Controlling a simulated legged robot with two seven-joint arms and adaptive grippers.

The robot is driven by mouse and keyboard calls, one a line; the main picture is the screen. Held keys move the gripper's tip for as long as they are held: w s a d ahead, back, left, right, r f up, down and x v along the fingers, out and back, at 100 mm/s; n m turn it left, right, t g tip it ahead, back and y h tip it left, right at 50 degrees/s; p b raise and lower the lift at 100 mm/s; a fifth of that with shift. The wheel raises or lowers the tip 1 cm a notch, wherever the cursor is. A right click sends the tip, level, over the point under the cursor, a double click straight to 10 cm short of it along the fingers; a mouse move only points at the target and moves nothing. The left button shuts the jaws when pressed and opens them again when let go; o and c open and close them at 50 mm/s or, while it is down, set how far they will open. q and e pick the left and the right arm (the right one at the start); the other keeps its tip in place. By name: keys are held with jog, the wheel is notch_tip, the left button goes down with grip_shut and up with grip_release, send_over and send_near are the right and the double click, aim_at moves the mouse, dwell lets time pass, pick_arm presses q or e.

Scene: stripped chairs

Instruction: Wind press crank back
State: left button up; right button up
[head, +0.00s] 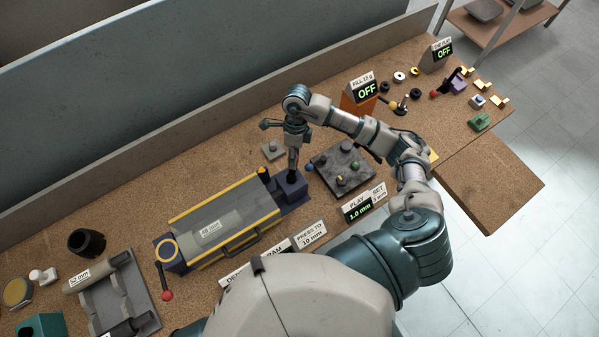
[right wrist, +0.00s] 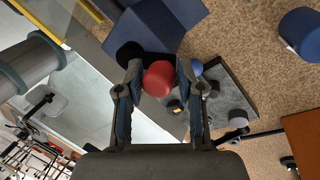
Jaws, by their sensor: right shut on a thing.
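The press (head: 222,222) is a long grey bed with yellow edges, a black handle at its front and a label that seems to read 48 mm. A dark blue block (head: 290,186) stands at its right end. My right gripper (head: 293,157) points down above this block. In the right wrist view its fingers (right wrist: 160,90) are shut on a red knob (right wrist: 158,79), which looks like the crank's grip. The crank arm is mostly hidden. At the press's left end are a yellow ring (head: 167,250) and a lever with a red ball (head: 167,295). My left gripper is not in view.
A dark plate with knobs (head: 341,168) lies close right of the block. Signs (head: 311,235) stand along the front edge. Displays reading OFF (head: 366,91) and small parts are at the far right. A grey cradle (head: 112,297) is at left. A tall back board borders the bench.

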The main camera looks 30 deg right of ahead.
jog(key=shift+s+a+f, duration=0.1)
jog(key=shift+a+f, duration=0.05)
jog(key=shift+a, duration=0.05)
jog(key=shift+a+f+n+b, duration=0.15)
jog(key=shift+a+n+b, duration=0.1)
jog(key=shift+n+b, duration=0.4)
jog(key=n+b, duration=0.1)
jog(key=n, duration=0.1)
jog(key=a+n+h+b, duration=0.1)
jog(key=b, duration=0.1)
jog(key=shift+w+a+n+g, duration=0.2)
jog(key=shift+w+n+g, duration=0.15)
jog(key=shift+w+g, duration=0.05)
